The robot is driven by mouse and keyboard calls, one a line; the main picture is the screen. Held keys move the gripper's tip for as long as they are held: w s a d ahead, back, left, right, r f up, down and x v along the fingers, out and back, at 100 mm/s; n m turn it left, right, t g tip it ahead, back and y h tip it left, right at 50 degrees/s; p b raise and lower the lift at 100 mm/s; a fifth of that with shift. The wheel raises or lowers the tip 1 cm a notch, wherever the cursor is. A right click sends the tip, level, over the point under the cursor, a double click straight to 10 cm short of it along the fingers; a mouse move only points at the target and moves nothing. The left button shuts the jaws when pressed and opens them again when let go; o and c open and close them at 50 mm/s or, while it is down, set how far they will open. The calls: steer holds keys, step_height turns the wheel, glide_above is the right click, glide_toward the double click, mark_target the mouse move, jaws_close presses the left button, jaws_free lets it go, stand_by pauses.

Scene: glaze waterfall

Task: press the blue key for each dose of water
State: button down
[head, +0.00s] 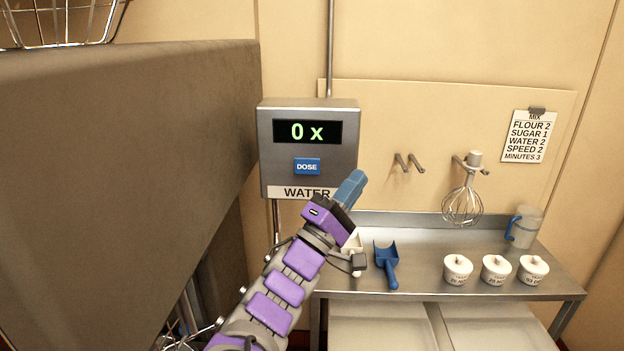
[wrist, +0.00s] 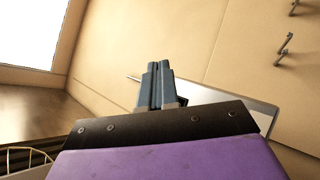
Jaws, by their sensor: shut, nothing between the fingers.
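The grey water dosing box (head: 266,150) hangs on the wall in the head view. Its display (head: 307,132) reads "0 x" in green. The blue DOSE key (head: 307,166) sits below the display, with a WATER label (head: 300,193) under it. My gripper (head: 352,184) is shut and empty, in front of the box's lower right corner, below and to the right of the key. The wrist view shows the two blue-grey fingers (wrist: 156,84) side by side and together. The key is not clearly visible there.
A steel table (head: 420,277) holds a blue scoop (head: 388,268), several white lidded pots (head: 457,269) and a jug (head: 524,227). A whisk (head: 463,203) hangs on the wall near a recipe card (head: 528,137) reading WATER 2. A large grey body (head: 120,170) fills the left.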

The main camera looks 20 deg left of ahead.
steer(key=a+f+n+t+y+b, duration=0.1)
steer(key=a+f+n+t+y, duration=0.4)
steer(key=a+y, duration=0.55)
steer(key=g+h+p, duration=0.1)
steer(key=h+p, duration=0.2)
steer(key=p, duration=0.2)
glide_toward(307, 166)
steer(key=shift+w+d+r, duration=0.8)
steer(key=shift+w+r, duration=0.7)
steer(key=shift+r, duration=1.1)
steer(key=shift+n+y, duration=0.25)
steer(key=shift+n, duration=0.15)
steer(key=shift+d+r, duration=0.1)
steer(key=shift+d, duration=0.25)
steer(key=shift+a, duration=0.2)
